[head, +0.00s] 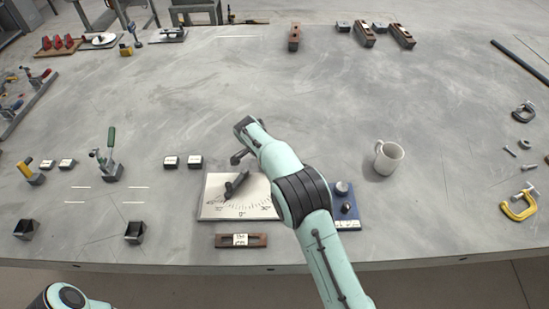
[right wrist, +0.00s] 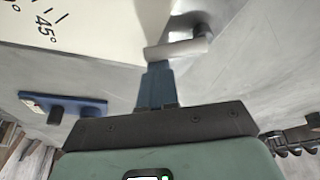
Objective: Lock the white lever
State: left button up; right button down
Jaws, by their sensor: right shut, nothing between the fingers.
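A white square board (head: 215,208) with a degree scale lies near the table's front edge, with a dark bar (head: 236,184) on it. There, a pale lever-like bar (right wrist: 178,49) lies just beyond my right gripper's blue fingers (right wrist: 157,68). The fingers are together and empty, very close to the bar; I cannot tell whether they touch. My left gripper is out of view.
A white mug (head: 388,157) stands farther right. A brown block (head: 241,240) lies in front of the board.

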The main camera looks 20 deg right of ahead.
jog(key=a+m+p, duration=0.1)
jog(key=m+g+p, duration=0.1)
jog(key=m, duration=0.1)
jog(key=shift+a+r+m+p, duration=0.2)
jog(key=shift+a+m+p, duration=0.1)
jog(key=shift+a, duration=0.05)
jog(key=shift+s+a+f+m+g+p, duration=0.1)
jog(key=shift+a+m+g+p, duration=0.4)
jog(key=shift+m, duration=0.4)
pick_arm(q)
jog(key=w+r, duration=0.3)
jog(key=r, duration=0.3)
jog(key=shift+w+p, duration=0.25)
jog(key=shift+p, duration=0.15)
pick_arm(e)
jog(key=shift+a+f, duration=0.1)
jog(key=shift+a, duration=0.15)
